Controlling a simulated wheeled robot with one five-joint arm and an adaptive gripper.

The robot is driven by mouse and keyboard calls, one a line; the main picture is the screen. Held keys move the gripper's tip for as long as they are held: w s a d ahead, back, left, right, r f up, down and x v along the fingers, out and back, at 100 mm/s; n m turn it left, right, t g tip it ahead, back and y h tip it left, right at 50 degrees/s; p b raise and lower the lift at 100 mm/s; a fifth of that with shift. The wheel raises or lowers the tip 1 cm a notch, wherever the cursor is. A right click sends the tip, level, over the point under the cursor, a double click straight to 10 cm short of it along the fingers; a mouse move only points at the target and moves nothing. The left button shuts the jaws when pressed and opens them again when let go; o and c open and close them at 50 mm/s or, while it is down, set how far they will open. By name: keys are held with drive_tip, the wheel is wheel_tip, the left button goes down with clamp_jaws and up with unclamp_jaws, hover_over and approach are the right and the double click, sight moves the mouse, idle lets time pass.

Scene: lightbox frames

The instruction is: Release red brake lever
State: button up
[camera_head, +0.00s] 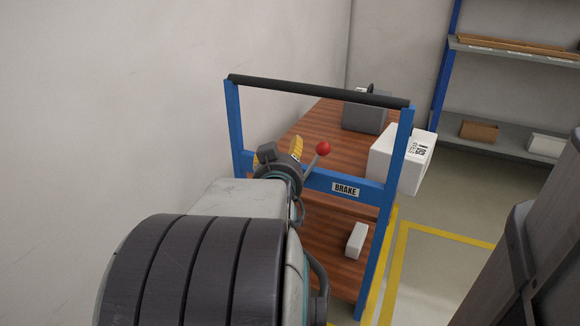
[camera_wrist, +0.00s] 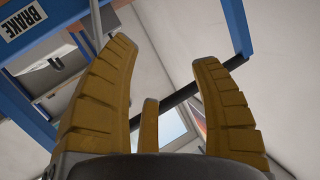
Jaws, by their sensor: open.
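The brake lever, with a red ball knob (camera_head: 323,148) on a short grey shaft, rises from the blue crossbar of a cart (camera_head: 363,188), just left of the "BRAKE" label (camera_head: 345,189). My gripper (camera_head: 296,146), with yellow fingers, is just left of the knob, with a small gap visible between them in the head view. In the wrist view my gripper (camera_wrist: 165,55) has its fingers spread wide with nothing between them. The knob does not show in the wrist view. The label shows there upside down at the top left (camera_wrist: 22,17).
The cart has a black top handlebar (camera_head: 315,90) and wooden shelves. A grey box (camera_head: 366,112) and a white box (camera_head: 395,160) stand on the upper shelf, a small white box (camera_head: 356,240) on the lower. A wall is close at left; floor at right is open.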

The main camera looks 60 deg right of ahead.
sight(322, 151)
drive_tip(key=s+d+h+b, duration=0.1)
drive_tip(key=s, duration=0.1)
drive_tip(key=s+d+f+m+g+b, duration=0.1)
drive_tip(key=s, duration=0.1)
drive_tip(key=s+d+f+m+g+h+b, duration=0.1)
drive_tip(key=s, duration=0.1)
drive_tip(key=shift+s+d+f+h, duration=0.1)
drive_tip(key=shift+f+h, duration=0.1)
drive_tip(key=shift+h, duration=0.1)
drive_tip(key=shift+s+d+b, duration=0.3)
drive_tip(key=shift+d+b, duration=0.05)
drive_tip(key=shift+b, duration=0.25)
drive_tip(key=shift+w+d+b, duration=0.1)
drive_tip(key=shift+d+b, duration=0.4)
drive_tip(key=shift+d, duration=0.15)
drive_tip(key=shift+b+x, duration=0.55)
drive_tip(key=shift+x, duration=2.25)
drive_tip(key=shift+r, duration=0.15)
clamp_jaws()
